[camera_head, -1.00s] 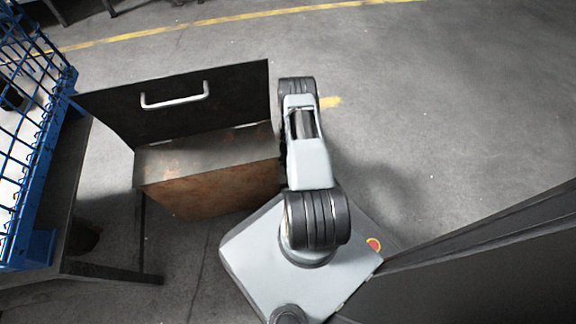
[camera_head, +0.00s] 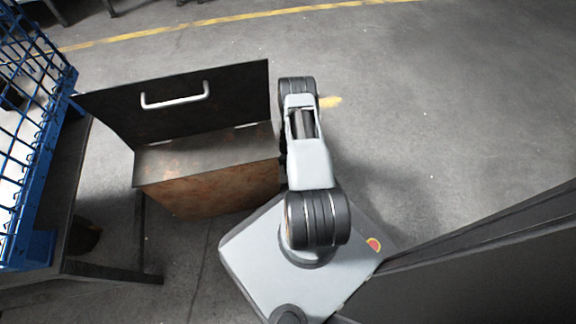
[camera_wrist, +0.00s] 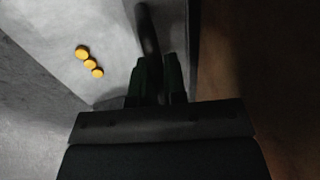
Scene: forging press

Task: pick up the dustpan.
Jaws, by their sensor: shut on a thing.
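In the wrist view, my gripper (camera_wrist: 157,78) has its two dark fingers close together around a thin dark bar, which I take for the handle of the dustpan (camera_wrist: 147,28). The bar runs up from between the fingers toward the top edge. The dustpan's pan cannot be made out. The view is dark there. In the head view, my arm hides my gripper, and no dustpan shows.
An open metal box (camera_head: 210,187) with a handled lid stands left of my arm. A dark table (camera_head: 105,271) bearing a blue wire basket (camera_head: 42,180) is at the left. Yellow round pieces (camera_wrist: 90,62) show on a grey surface.

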